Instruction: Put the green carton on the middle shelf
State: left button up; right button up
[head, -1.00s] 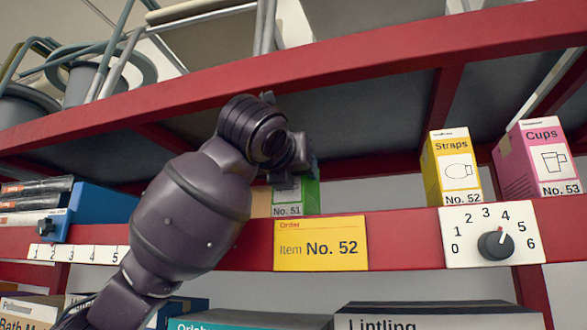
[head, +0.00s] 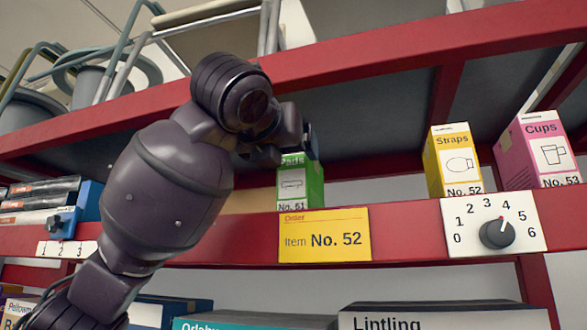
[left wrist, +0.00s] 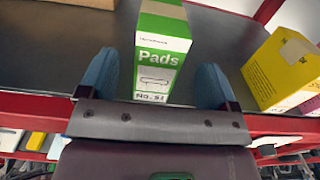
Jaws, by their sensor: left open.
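The green carton (head: 297,186), marked Pads No. 51, stands upright on the shelf with the red front edge (head: 420,243). In the head view my left gripper (head: 287,145) covers part of its top. In the left wrist view the same carton (left wrist: 162,58) stands ahead, its labelled face toward me. My left gripper (left wrist: 157,85) is open, with one blue finger on each side of that face and a gap on both sides. I cannot tell how deep the fingers reach along it. My right gripper is not in view.
A yellow Straps carton (head: 452,160) and a pink Cups carton (head: 538,150) stand to the right. A yellow order card (head: 324,236) reads Item No. 52. A dial (head: 496,234) sits on the edge. A red-edged shelf (head: 330,68) runs overhead; boxes (head: 430,315) lie below.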

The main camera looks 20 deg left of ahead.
pick_arm(q)
jog(key=shift+s+b, duration=0.45)
jog(key=shift+s, duration=2.1)
